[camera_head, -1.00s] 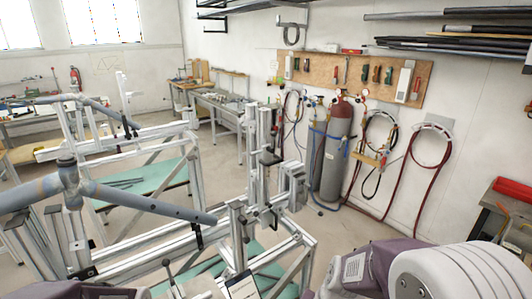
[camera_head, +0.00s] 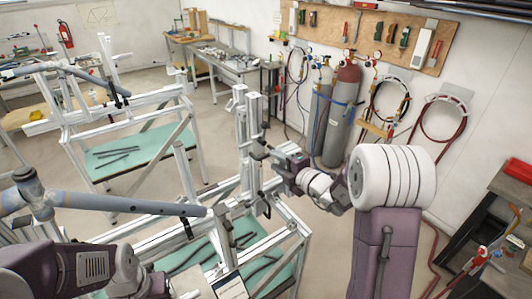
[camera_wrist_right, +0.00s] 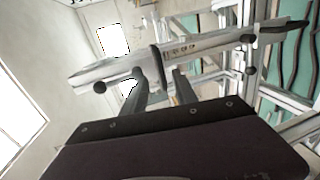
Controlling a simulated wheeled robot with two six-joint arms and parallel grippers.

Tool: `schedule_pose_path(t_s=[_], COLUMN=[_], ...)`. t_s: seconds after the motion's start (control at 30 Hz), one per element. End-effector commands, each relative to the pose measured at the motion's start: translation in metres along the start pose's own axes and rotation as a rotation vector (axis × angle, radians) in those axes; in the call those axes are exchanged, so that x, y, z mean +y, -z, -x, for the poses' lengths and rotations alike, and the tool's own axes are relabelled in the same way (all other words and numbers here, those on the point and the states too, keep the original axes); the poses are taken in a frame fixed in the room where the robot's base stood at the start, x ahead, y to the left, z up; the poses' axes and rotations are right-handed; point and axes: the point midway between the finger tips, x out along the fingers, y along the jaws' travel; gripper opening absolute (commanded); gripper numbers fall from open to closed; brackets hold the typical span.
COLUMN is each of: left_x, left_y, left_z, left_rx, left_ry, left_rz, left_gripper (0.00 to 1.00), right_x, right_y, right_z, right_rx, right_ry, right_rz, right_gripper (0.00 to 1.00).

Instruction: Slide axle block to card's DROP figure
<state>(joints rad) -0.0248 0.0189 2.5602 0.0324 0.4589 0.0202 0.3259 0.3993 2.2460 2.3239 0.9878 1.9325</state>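The upright metal post (camera_head: 247,135) of the near frame jig stands at the centre of the head view. A small block with a dark top (camera_head: 258,151) sits beside it and looks like the axle block, though my right gripper (camera_head: 277,160) partly covers this area. In the right wrist view my right gripper's two fingers (camera_wrist_right: 162,88) stand apart with a visible gap, close to a pale metal rail (camera_wrist_right: 185,50) with dark knobs. Contact is unclear. The card (camera_head: 231,287) is at the bottom edge, its print unreadable. My left gripper (camera_head: 180,290) is low at left, its fingertips unclear.
A grey-blue tube (camera_head: 130,205) lies across the jig's left side. Black strips lie on the jig's green shelf (camera_head: 195,250). A second frame (camera_head: 125,120) stands behind at left. Gas cylinders (camera_head: 340,115) stand by the wall. A bench (camera_head: 500,205) is at right.

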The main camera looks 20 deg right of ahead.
Motion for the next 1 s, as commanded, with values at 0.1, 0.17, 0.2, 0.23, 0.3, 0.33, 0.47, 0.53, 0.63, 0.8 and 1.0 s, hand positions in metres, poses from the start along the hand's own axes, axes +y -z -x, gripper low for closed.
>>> schedule_pose_path(t_s=[0.1,0.17,0.2,0.23,0.3,0.33,0.47,0.53,0.63,0.8,1.0], left_x=[0.0,0.0,0.0,0.0,0.001,0.001,0.001,0.001,0.001,0.001,0.001], left_y=[0.002,0.002,0.002,0.002,0.003,0.003,0.003,0.003,0.002,0.002,0.003], left_z=[0.014,0.018,0.02,0.021,0.023,0.023,0.023,0.023,0.023,0.023,0.023], left_rx=[0.0,0.0,0.0,0.0,0.0,0.0,0.0,0.0,0.0,0.0,0.0], left_ry=[0.0,0.0,0.0,0.0,0.0,0.0,0.0,0.0,0.0,0.0,0.0], left_rz=[0.0,0.0,0.0,0.0,0.0,0.0,0.0,0.0,0.0,0.0,0.0], left_gripper=[0.36,0.36,0.36,0.36,0.36,0.36,0.36,0.36,0.36,0.36,0.36], right_x=[0.003,0.003,0.003,0.003,0.002,0.001,0.0,0.0,0.0,0.0,0.0], right_y=[0.001,0.001,0.001,0.001,0.001,0.001,0.001,0.001,0.001,0.001,0.0], right_z=[-0.025,-0.036,-0.042,-0.046,-0.053,-0.055,-0.058,-0.058,-0.058,-0.058,-0.058], right_rx=[0.003,0.003,0.003,0.003,0.002,0.001,0.001,0.001,0.001,0.001,0.001], right_ry=[0.003,0.003,0.004,0.003,0.002,0.002,0.002,0.002,0.002,0.002,0.001], right_rz=[0.0,0.0,0.0,0.001,0.001,0.001,0.003,0.003,0.003,0.003,0.003], right_gripper=[0.34,0.34,0.34,0.34,0.34,0.34,0.34,0.34,0.29,0.0,0.0])
